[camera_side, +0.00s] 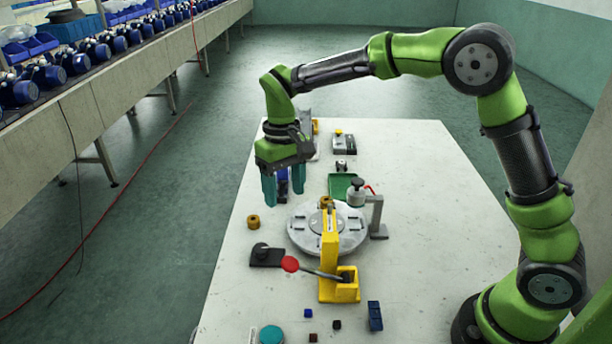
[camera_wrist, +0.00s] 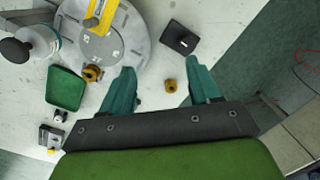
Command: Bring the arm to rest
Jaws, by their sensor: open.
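My gripper (camera_side: 284,187) hangs from the green arm over the far left part of the white table (camera_side: 420,190), with its teal fingers pointing down. In the wrist view its two fingers (camera_wrist: 163,88) stand wide apart with nothing between them. It is open and empty, above the tabletop, to the left of and behind the grey round turntable (camera_side: 299,237). A brass-coloured part (camera_side: 253,222) lies on the table near the gripper, and it also shows in the wrist view (camera_wrist: 171,86). Another brass-coloured part (camera_wrist: 92,73) sits at the turntable's rim.
A yellow lever press (camera_side: 330,262) with a red knob stands at the turntable's front. A grey stand (camera_side: 377,215) and a green tray (camera_side: 341,185) are close by. A black block (camera_side: 268,256) lies at left. Small blocks lie at the front. The table's right side is clear.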

